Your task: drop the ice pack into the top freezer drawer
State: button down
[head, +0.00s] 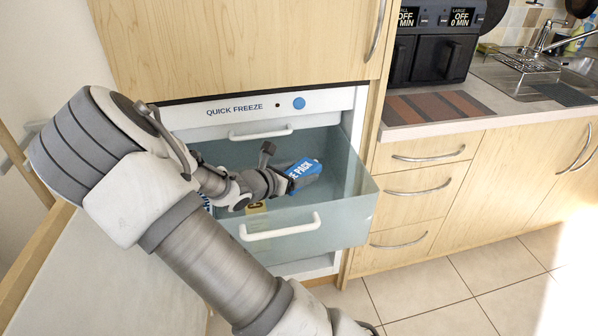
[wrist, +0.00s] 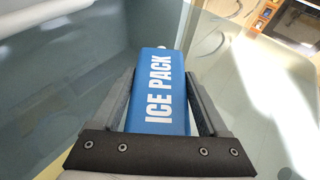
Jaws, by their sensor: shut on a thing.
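The blue ice pack (head: 304,174) with white lettering is held at the end of my arm in the head view. In the wrist view the ice pack (wrist: 158,85) lies lengthwise between the two fingers of my gripper (wrist: 160,100). My gripper (head: 284,181) is shut on it. The top freezer drawer (head: 345,212) is pulled out, with clear bluish walls and a white handle (head: 281,228). The pack shows within the drawer's outline; its height above the drawer floor is hard to tell. My arm hides the drawer's left part.
A yellowish item (head: 257,208) and a blue, white-lettered item (head: 208,204) show in the drawer, partly hidden. The "QUICK FREEZE" panel (head: 240,108) is behind. A wooden cabinet door (head: 240,45) is above. Counter drawers (head: 420,190) stand to the right.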

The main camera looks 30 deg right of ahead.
grip_release()
jog(key=p+v, duration=0.4)
jog(key=v, duration=1.3)
jog(key=shift+s+a+r, duration=0.1)
jog(key=shift+a+r, duration=0.05)
jog(key=shift+a, duration=0.05)
